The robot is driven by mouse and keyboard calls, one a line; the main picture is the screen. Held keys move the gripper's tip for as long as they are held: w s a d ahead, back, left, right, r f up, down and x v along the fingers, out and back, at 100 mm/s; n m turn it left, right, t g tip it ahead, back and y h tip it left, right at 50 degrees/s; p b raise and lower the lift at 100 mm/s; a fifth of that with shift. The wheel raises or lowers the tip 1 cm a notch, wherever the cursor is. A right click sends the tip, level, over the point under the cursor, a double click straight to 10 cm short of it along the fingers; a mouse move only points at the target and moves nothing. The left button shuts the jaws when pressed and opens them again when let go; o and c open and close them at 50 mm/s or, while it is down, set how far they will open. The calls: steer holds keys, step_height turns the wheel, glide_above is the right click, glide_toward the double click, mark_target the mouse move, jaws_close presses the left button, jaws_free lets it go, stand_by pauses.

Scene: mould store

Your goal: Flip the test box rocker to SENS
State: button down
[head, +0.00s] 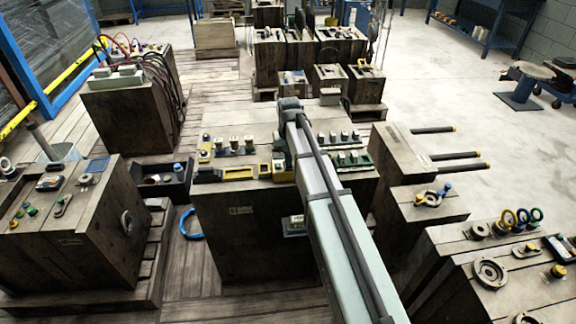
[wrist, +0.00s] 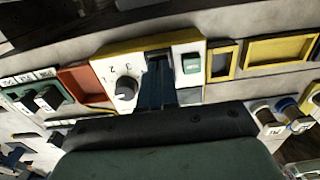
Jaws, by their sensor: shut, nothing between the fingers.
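The test box (wrist: 219,45) is a yellow-edged unit with a white face, seen from close above in the wrist view. Its face has a dark rotary knob (wrist: 125,89) and a small green rocker-like part (wrist: 191,63). I cannot read a SENS marking or tell which way the rocker is tipped. My gripper (wrist: 158,62) is shut and empty, its dark fingers over the face between knob and green part. I cannot tell whether the tips touch it. In the head view my arm hides most of the box and the fingertips.
A yellow-framed tray (wrist: 281,50) lies right of the box in the wrist view. An orange-red part (wrist: 84,83) and green switch blocks (wrist: 38,97) sit left. In the head view, more switch units (head: 345,138) stand on the same wooden block (head: 235,235), close around my gripper.

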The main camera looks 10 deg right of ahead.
steer(key=shift+r, duration=3.45)
steer(key=s+f, duration=0.3)
steer(key=f, duration=0.3)
steer(key=s+f+g, duration=0.1)
steer(key=s+f, duration=0.3)
steer(key=f, duration=0.2)
steer(key=s+f+g, duration=0.1)
steer(key=s+f, duration=0.3)
steer(key=f, duration=0.2)
steer(key=shift+s+d+f, duration=0.1)
steer(key=shift+d+f, duration=0.2)
steer(key=shift+f, duration=0.05)
steer(key=s+d+f+g, duration=0.2)
steer(key=s+f, duration=0.9)
steer(key=f, duration=0.2)
steer(key=s+d+f+g, duration=0.1)
steer(key=s+f, duration=0.4)
steer(key=s, duration=0.5)
steer(key=s+d+f+g, duration=0.1)
steer(key=s+f, duration=0.4)
steer(key=s, duration=0.5)
steer(key=s+d+f, duration=0.1)
steer(key=s+f, duration=0.4)
steer(key=s, duration=0.5)
steer(key=shift+d+f+g, duration=0.15)
steer(key=shift+d+g, duration=0.15)
steer(key=shift+g, duration=0.1)
steer(key=c, duration=1.8)
jaws_free()
